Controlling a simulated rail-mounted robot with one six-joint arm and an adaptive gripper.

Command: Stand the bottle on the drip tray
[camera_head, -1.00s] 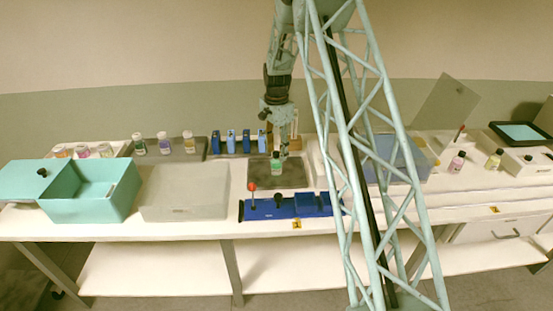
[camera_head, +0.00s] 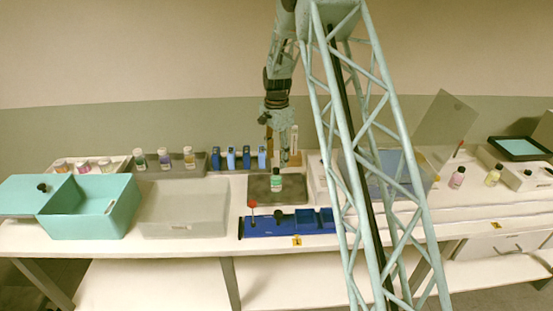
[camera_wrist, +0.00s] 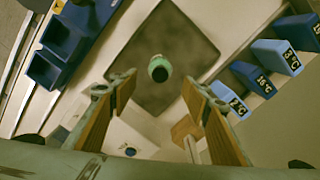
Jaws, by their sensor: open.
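My gripper (camera_head: 283,158) is open and empty, above and behind the bottle in the head view. In the wrist view the two brown-padded fingers of my gripper (camera_wrist: 158,84) are wide apart, and the bottle is beyond their tips, apart from both.
A blue rack (camera_head: 285,225) with a red-knobbed stick lies in front of the tray. Several blue numbered blocks (camera_head: 231,158) stand behind left. A translucent bin (camera_head: 185,210) and a teal box (camera_head: 90,208) are left. Pink and yellow bottles (camera_head: 457,178) stand right.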

